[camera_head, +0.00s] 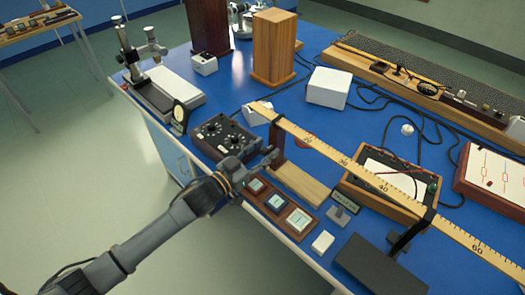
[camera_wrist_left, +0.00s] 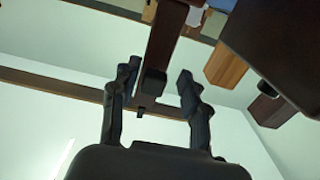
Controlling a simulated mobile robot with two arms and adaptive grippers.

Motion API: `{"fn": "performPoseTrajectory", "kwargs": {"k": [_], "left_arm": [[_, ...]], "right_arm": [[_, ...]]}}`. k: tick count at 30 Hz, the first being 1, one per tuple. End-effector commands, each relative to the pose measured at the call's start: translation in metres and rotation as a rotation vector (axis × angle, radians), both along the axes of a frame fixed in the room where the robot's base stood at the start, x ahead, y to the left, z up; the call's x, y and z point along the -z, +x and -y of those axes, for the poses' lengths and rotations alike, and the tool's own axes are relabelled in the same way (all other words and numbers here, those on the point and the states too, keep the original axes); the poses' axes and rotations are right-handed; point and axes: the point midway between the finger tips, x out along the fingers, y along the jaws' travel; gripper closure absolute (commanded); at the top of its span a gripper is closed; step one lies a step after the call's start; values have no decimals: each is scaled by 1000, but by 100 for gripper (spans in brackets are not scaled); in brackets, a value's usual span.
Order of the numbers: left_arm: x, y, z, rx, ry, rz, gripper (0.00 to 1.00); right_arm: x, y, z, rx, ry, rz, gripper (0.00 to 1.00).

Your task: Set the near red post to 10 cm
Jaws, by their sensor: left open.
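A dark red post (camera_head: 277,141) stands upright under the low-number end of the yellow ruler (camera_head: 345,172), with a black clip at its top. A wooden block (camera_head: 299,184) lies beside its foot. My left gripper (camera_head: 267,159) is just left of the post in the head view. In the left wrist view the gripper (camera_wrist_left: 157,80) is open, and a dark red bar (camera_wrist_left: 167,40) with a black end shows between and beyond its fingers. I cannot tell whether the fingers touch it. Ruler marks near the post are too small to read. My right gripper is not in view.
A black box with knobs (camera_head: 226,136) and a row of small meters (camera_head: 278,202) crowd the arm. A second, black support (camera_head: 408,235) holds the ruler further right. Cables and a wooden-framed meter (camera_head: 385,185) lie behind. A white box (camera_head: 328,87) stands further back.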

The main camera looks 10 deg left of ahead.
Motion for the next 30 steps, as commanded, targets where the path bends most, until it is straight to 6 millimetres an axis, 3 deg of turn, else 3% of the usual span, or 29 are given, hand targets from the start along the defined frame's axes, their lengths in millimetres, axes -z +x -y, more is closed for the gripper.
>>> {"fn": "performPoseTrajectory", "kwargs": {"k": [5, 21, 30], "left_arm": [[1, -8, -5, 1, 1, -1, 55], [2, -88, -65, -1, 0, -4, 55], [0, -97, -72, -1, -1, 1, 55]], "right_arm": [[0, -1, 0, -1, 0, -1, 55], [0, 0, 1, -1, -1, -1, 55], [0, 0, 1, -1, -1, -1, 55]]}}
